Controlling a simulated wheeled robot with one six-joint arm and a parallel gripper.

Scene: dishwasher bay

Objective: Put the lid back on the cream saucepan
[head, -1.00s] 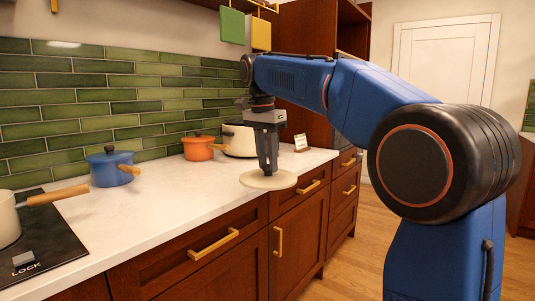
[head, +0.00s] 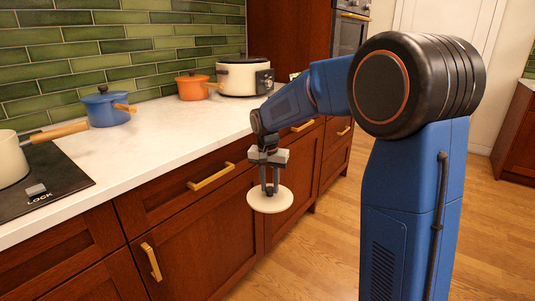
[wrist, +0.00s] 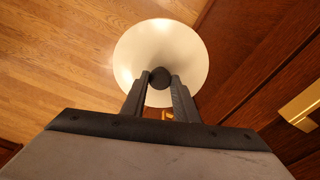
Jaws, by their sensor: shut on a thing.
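My gripper (head: 269,186) is shut on the dark knob (wrist: 159,77) of a round cream lid (head: 270,201). The lid hangs roughly level in front of the cabinet doors, below the counter's edge, and shows in the wrist view as a pale disc (wrist: 141,49) over the wood floor. The cream saucepan (head: 12,160) is at the far left on the black hob, cut off by the picture's edge. Its wooden handle (head: 58,132) points right. Only part of its rim shows, and I cannot see well inside it.
A black hob (head: 65,183) marked LOCK lies under the saucepan. A blue pot (head: 106,110), an orange pot (head: 192,88) and a cream slow cooker (head: 238,77) stand along the tiled wall. The counter's front (head: 150,155) is clear. Cabinet handles (head: 211,177) stick out near the lid.

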